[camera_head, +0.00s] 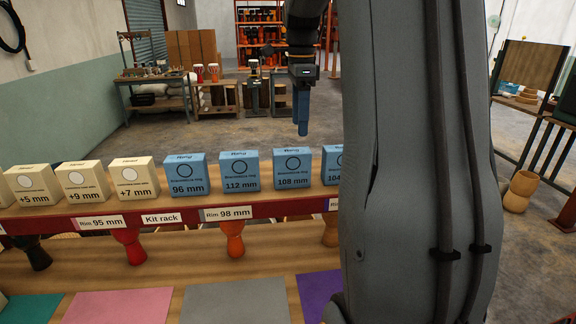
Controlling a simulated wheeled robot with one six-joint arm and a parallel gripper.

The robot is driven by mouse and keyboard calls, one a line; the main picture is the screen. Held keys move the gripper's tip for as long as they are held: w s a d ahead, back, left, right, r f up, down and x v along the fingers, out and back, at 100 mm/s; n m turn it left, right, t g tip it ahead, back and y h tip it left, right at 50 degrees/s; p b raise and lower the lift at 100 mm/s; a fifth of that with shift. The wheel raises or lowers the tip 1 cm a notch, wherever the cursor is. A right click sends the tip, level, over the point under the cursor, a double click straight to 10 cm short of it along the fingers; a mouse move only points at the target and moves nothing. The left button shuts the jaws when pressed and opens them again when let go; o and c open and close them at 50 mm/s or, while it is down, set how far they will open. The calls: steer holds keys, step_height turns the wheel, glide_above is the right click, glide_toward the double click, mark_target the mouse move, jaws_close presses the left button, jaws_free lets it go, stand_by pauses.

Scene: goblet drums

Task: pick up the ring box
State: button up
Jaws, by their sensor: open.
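Several blue ring boxes stand in a row on the kit rack shelf. The 96 mm box (187,176), the 112 mm box (240,173) and the 108 mm box (294,171) show fully. The 104 mm box (333,166) is partly hidden behind my arm. My gripper (302,130) hangs pointing down in front of the far floor, above the level of the boxes and nearest in the picture to the 108 mm box. It appears apart from the boxes and empty. Its fingers overlap in this view.
Cream boxes marked +5 mm (34,185), +9 mm (83,183) and +7 mm (134,180) stand left of the blue ones. Goblet drums hang below the red rack edge (110,222). A workbench (155,78) stands far behind. My arm blocks the right part.

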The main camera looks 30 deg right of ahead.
steer(key=shift+w+d+f+b, duration=0.15)
steer(key=shift+w+f+b, duration=0.65)
steer(key=shift+f+b, duration=0.25)
steer(key=b, duration=0.8)
glide_above(292, 171)
steer(key=w+d, duration=0.2)
steer(key=w, duration=0.1)
steer(key=f, duration=0.8)
steer(key=shift+s+a, duration=0.15)
steer(key=shift+s, duration=0.05)
steer(key=f+p, duration=0.1)
steer(key=f, duration=0.1)
steer(key=f+p, duration=0.1)
steer(key=f, duration=0.1)
steer(key=f+p, duration=0.1)
steer(key=f, duration=0.1)
steer(key=shift+s+a+f, duration=0.2)
steer(key=shift+s, duration=0.1)
steer(key=shift+f, duration=0.65)
steer(key=c, duration=1.3)
